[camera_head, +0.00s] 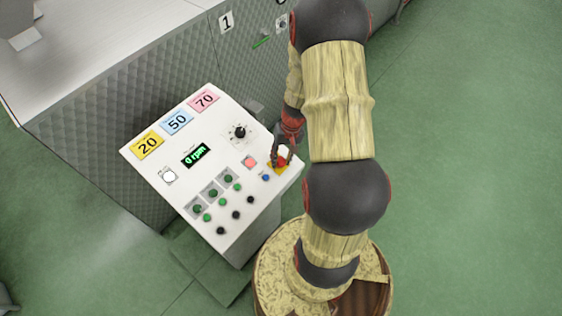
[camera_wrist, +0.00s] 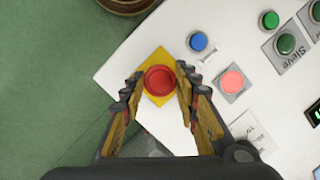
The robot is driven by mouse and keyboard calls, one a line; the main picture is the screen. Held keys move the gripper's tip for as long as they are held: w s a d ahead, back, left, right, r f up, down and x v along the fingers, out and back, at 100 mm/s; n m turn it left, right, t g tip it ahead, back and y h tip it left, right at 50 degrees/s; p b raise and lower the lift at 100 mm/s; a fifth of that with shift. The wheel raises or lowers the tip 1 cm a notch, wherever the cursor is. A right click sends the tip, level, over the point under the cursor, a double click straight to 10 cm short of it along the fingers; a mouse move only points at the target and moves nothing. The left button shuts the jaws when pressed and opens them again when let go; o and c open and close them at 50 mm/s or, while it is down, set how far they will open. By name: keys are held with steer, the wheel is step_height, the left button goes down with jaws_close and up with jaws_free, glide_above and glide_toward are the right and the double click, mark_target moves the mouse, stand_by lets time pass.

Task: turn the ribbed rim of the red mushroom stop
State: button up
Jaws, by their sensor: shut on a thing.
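The red mushroom stop (camera_wrist: 159,80) sits on a yellow square plate (camera_wrist: 157,56) at the corner of the white control panel (camera_wrist: 118,66). In the wrist view my gripper (camera_wrist: 158,87) has one finger on each side of the red stop, shut on its rim. In the head view my gripper (camera_head: 282,158) is at the panel's right corner and partly covers the stop (camera_head: 281,162). The ribs on the rim are too small to make out.
A blue button (camera_wrist: 198,41) and a pink-red button (camera_wrist: 232,81) stand close beside the stop. The panel (camera_head: 150,187) also carries green and black buttons, a black dial (camera_head: 239,132) and a display reading 0 rpm (camera_head: 196,155). A large metal machine (camera_head: 100,125) stands behind. Green floor (camera_head: 475,200) is clear at right.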

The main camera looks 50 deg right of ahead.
steer(key=shift+m+b, duration=0.55)
steer(key=shift+m, duration=0.45)
steer(key=o, duration=1.2)
steer(key=shift+c, duration=0.2)
steer(key=shift+r, duration=0.1)
step_height(320, 180, up, 11)
steer(key=s+d, duration=0.1)
steer(key=d, duration=0.1)
steer(key=shift+d+r, duration=0.2)
steer(key=shift+d, duration=0.2)
